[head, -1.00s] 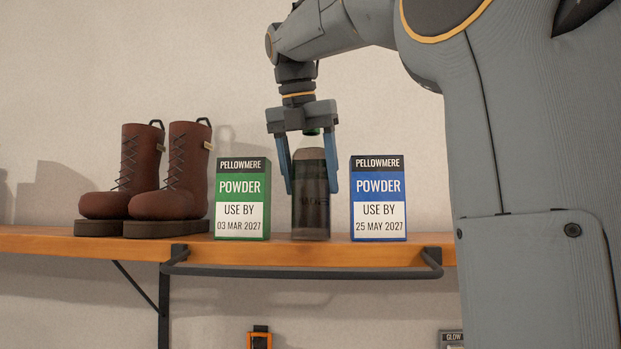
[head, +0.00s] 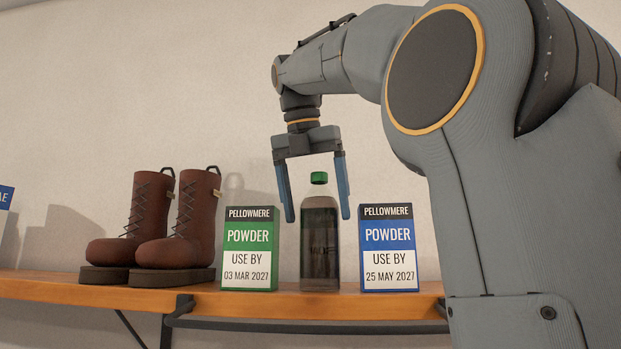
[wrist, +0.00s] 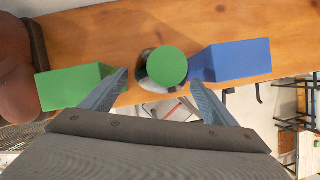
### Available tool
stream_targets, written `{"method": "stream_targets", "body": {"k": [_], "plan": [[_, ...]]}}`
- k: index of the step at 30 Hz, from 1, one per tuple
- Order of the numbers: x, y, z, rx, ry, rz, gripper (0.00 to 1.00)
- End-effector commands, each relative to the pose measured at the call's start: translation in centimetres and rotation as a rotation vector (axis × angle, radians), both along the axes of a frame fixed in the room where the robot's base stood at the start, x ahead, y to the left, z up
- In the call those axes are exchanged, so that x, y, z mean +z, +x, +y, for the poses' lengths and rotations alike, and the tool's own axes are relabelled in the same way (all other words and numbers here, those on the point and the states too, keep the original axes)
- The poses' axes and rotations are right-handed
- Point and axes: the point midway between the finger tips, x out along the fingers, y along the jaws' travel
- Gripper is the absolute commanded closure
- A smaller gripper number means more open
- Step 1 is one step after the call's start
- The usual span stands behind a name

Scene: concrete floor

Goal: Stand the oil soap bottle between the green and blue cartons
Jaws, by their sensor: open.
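The oil soap bottle (head: 319,245), dark with a green cap, stands upright on the wooden shelf. The green carton (head: 249,248) is on its left and the blue carton (head: 388,248) on its right, with small gaps. In the wrist view, the bottle's green cap (wrist: 167,66) is between the green carton (wrist: 72,86) and the blue carton (wrist: 234,60). My gripper (head: 318,218) is open and empty, with its fingers raised around the bottle's upper part, not touching it in the head view. The wrist view shows its fingertips (wrist: 159,78) apart, either side of the cap.
Brown boots (head: 170,225) stand on the shelf (head: 215,301) left of the green carton. A dark rail (head: 300,326) runs along the shelf's front. Part of another blue and white carton (head: 5,210) shows at the far left edge.

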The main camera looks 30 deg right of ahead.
Motion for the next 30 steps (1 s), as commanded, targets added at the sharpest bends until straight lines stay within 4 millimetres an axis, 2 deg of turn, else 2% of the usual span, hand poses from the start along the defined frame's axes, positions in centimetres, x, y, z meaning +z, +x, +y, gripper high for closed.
{"method": "stream_targets", "body": {"k": [6, 12, 18, 30], "plan": [[3.6, -0.8, 1.2, 0.003, 0.000, -0.002, 0.19], [6.0, -1.5, 1.9, 0.002, -0.001, -0.002, 0.19], [6.8, -1.7, 2.2, 0.002, 0.000, -0.002, 0.19], [6.8, -1.8, 2.2, 0.001, 0.000, -0.001, 0.19]]}}
